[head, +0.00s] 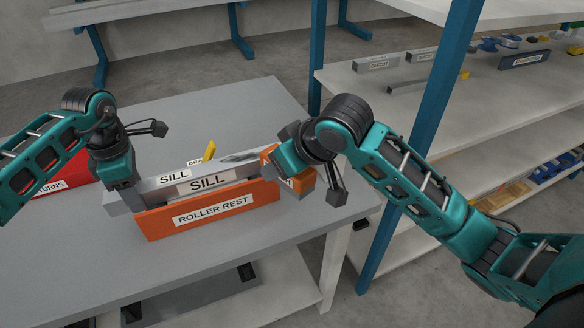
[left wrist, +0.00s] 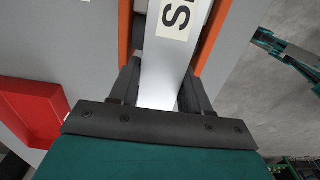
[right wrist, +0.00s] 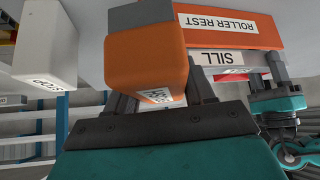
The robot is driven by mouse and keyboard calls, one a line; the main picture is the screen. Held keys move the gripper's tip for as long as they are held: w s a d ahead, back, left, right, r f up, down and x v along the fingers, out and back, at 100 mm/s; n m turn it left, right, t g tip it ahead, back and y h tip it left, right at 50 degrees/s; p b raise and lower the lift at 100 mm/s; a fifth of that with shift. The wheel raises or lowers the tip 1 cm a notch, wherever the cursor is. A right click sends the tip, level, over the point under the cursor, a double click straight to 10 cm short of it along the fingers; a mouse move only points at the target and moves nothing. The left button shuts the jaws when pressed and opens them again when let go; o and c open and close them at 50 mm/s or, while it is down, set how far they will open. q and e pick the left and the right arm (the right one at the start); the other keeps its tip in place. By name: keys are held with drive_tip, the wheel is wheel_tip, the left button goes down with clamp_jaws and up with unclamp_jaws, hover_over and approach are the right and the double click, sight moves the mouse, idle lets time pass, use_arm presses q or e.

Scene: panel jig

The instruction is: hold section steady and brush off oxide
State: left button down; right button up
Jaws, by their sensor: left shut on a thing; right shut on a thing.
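The long pale grey section labelled SILL (head: 208,181) lies in the orange roller rest (head: 215,210) on the grey table. A dark, dull patch shows on its top toward the right end. My left gripper (head: 124,190) is shut on the section's left end; the left wrist view shows the bar (left wrist: 168,65) between its fingers. My right gripper (right wrist: 165,105) is shut on an orange block (right wrist: 145,60) with a grey face. In the head view the block (head: 305,180) is at the section's right end. Whether it touches the section I cannot tell.
A red bin (head: 68,175) sits at the table's left. A small yellow item (head: 209,151) is behind the section. A blue post (head: 420,130) and shelving with parts stand right of the table. A pale labelled block (right wrist: 45,45) shows in the right wrist view. The table front is clear.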

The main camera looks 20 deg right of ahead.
drive_tip(key=w+a+r+n+g+y, duration=0.5)
drive_tip(key=w+a+r+n+g, duration=0.3)
drive_tip(key=a+n, duration=0.5)
drive_tip(key=shift+n+t, duration=0.3)
drive_tip(key=shift+n, duration=0.2)
drive_tip(key=shift+w+d+f, duration=0.2)
drive_tip(key=shift+w+f, duration=0.05)
drive_tip(key=shift+f, duration=0.9)
drive_tip(key=shift+w+d+f, duration=0.2)
drive_tip(key=shift+d+f, duration=0.05)
drive_tip(key=shift+f, duration=0.85)
drive_tip(key=shift+w+d+f, duration=0.2)
drive_tip(key=shift+w+f, duration=0.05)
drive_tip(key=shift+f, duration=0.9)
drive_tip(key=shift+f, duration=1)
drive_tip(key=shift+d+f, duration=0.1)
drive_tip(key=shift+d, duration=5.3)
drive_tip(key=shift+s+a, duration=0.1)
drive_tip(key=shift+a, duration=5.35)
